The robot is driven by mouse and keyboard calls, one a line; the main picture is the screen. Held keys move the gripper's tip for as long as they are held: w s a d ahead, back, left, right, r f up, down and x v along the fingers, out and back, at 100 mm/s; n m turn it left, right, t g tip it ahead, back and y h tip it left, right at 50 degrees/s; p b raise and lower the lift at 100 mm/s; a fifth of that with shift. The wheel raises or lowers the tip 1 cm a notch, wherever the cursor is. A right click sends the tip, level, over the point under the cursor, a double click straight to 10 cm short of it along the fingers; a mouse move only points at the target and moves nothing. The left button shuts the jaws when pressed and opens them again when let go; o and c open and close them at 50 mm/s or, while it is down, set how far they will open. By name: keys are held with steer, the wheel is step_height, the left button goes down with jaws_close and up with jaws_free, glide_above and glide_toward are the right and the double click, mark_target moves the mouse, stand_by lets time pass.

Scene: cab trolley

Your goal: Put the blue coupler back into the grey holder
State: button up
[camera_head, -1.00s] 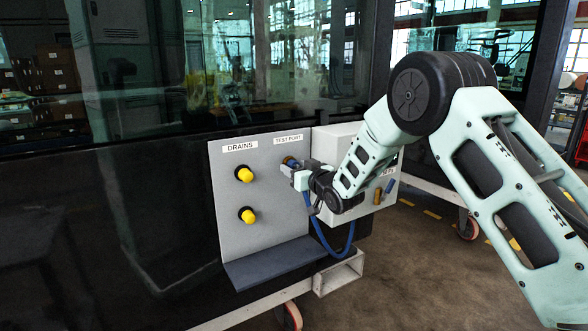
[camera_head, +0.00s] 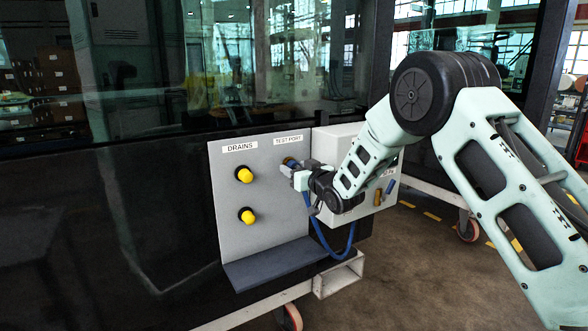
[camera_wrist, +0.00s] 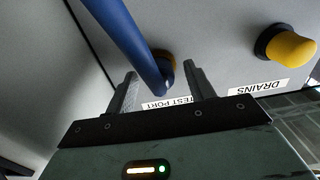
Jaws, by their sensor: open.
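The blue coupler (camera_wrist: 150,70) appears in the wrist view as the end of a thick blue hose, at the TEST PORT fitting (camera_wrist: 166,62) on the grey panel. The fitting also shows in the head view (camera_head: 289,161). My gripper (camera_head: 291,168) is in front of this port. In the wrist view my gripper (camera_wrist: 160,78) has its fingers apart, one on each side of the blue end, with gaps visible. Whether the coupler is still seated on the fitting cannot be told. The grey holder cannot be made out; my arm covers part of the white box.
Two yellow-capped drains (camera_head: 245,175) (camera_head: 247,215) stick out left of the port. A dark ledge (camera_head: 275,262) lies below. The blue hose (camera_head: 335,254) hangs in a loop. A white box (camera_head: 340,140) carries brass and blue fittings (camera_head: 390,186) to the right.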

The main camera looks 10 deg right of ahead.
jaws_close()
steer(key=shift+b+v, duration=0.95)
steer(key=shift+v, duration=2)
